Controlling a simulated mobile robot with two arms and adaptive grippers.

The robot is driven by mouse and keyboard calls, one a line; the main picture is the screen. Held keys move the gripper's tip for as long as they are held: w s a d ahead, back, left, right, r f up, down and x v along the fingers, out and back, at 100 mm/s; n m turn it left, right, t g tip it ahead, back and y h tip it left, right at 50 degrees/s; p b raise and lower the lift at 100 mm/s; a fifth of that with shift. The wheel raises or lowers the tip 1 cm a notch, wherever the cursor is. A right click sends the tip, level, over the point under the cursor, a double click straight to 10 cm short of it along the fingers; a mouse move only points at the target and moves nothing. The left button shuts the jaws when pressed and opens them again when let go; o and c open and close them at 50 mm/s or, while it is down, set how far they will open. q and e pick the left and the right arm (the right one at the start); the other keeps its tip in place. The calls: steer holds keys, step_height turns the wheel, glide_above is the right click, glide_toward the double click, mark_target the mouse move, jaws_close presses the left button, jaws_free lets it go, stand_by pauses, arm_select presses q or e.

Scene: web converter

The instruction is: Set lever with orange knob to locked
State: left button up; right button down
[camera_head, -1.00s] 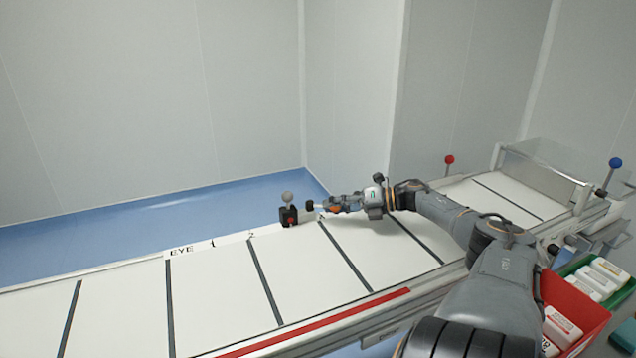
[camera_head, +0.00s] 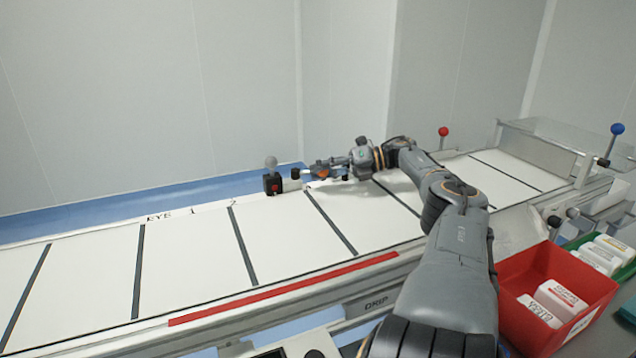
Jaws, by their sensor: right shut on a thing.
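My right gripper (camera_head: 316,169) is at the far edge of the white belt table (camera_head: 283,235), its arm reaching in from the lower right. It is shut on a small orange piece (camera_head: 322,173), which appears to be the lever's orange knob. The fingers partly hide it, and its shaft and the lock position cannot be made out. Just left of the fingertips is a small black knob (camera_head: 296,174). Farther left stands a grey ball knob (camera_head: 271,162) on a black block (camera_head: 271,183) with a red spot. My left gripper is not in view.
A red-ball lever (camera_head: 443,131) stands at the far edge and a blue-ball lever (camera_head: 617,129) at the right. A clear cover (camera_head: 540,145) spans the belt's right end. A red bin (camera_head: 515,290) and a green bin (camera_head: 628,268) hold boxes at the lower right.

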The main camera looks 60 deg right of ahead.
stand_by(0.4)
steer(key=c, duration=1)
jaws_free()
steer(key=shift+s, duration=0.2)
steer(key=shift+c, duration=0.2)
steer(key=shift+w+d+r, duration=0.1)
steer(key=shift+w+r, duration=0.05)
steer(key=shift+r, duration=1.05)
steer(key=r, duration=0.6)
steer(key=shift+a+r, duration=0.15)
steer(key=shift+a, duration=0.05)
steer(key=shift+d+r, duration=0.2)
steer(key=shift+r, duration=0.5)
